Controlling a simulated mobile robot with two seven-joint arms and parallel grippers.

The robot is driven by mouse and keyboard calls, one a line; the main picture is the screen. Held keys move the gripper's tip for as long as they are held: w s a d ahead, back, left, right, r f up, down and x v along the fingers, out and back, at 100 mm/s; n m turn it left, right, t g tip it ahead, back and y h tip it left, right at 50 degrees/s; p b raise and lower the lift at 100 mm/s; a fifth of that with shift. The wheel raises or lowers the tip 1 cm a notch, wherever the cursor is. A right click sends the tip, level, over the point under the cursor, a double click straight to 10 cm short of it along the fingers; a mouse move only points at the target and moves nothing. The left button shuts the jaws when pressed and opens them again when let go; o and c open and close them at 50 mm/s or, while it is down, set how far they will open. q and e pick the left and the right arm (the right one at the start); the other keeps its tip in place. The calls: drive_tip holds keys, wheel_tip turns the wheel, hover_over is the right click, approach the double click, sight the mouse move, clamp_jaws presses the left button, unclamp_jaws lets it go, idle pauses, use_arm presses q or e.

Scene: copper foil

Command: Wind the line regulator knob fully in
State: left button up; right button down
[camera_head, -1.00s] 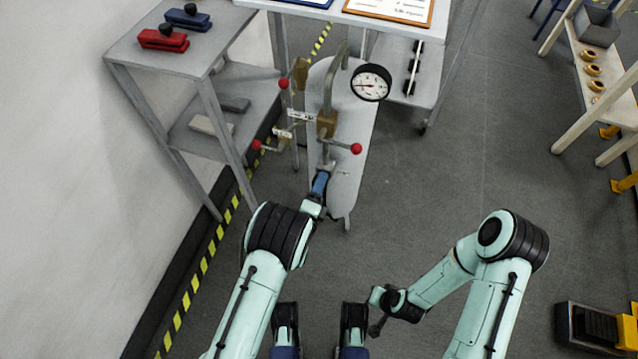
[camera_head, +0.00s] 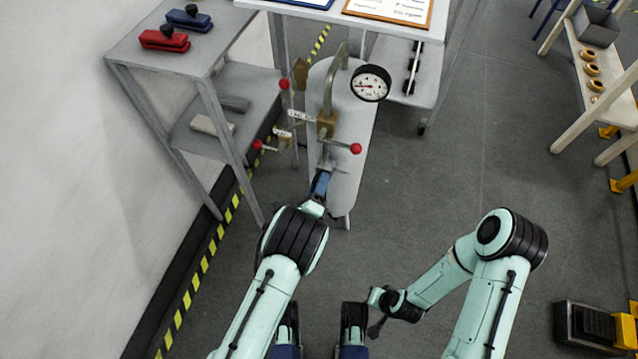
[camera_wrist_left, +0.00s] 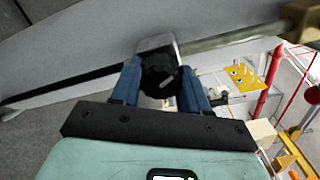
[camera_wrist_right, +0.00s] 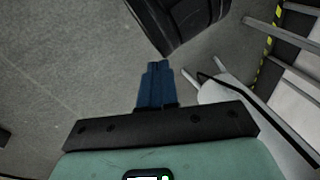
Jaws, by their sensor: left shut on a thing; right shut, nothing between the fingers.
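The line regulator has a brass body (camera_head: 327,122) on a tall grey panel, with a bent pipe above it. Its dark round knob (camera_wrist_left: 160,77) with a pale mark shows in the left wrist view, in front of a grey plate. My left gripper (camera_head: 320,184) is shut on the knob, a blue finger on either side. The gripper hides the knob in the head view. My right gripper (camera_head: 376,328) is low in the head view, away from the regulator. Its blue fingers (camera_wrist_right: 155,84) are together and empty in the right wrist view.
A round white gauge (camera_head: 370,83) stands right of the pipe. Red-ended levers (camera_head: 355,148) stick out around the regulator. A grey shelf table (camera_head: 150,60) stands at left and a bench (camera_head: 420,25) behind.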

use_arm(q)
drive_tip(key=o, duration=1)
drive_tip(key=shift+o, duration=0.2)
drive_tip(key=p+v, duration=0.2)
drive_tip(key=v, duration=1.1)
drive_tip(key=shift+s, duration=0.2)
use_arm(e)
drive_tip(key=shift+g+y, duration=0.3)
drive_tip(key=shift+g, duration=0.2)
drive_tip(key=s, duration=0.1)
drive_tip(key=s+a+r, duration=0.1)
drive_tip(key=s+r, duration=0.1)
drive_tip(key=shift+s+a+r, duration=0.15)
drive_tip(key=shift+a+r, duration=0.05)
drive_tip(key=shift+a, duration=0.15)
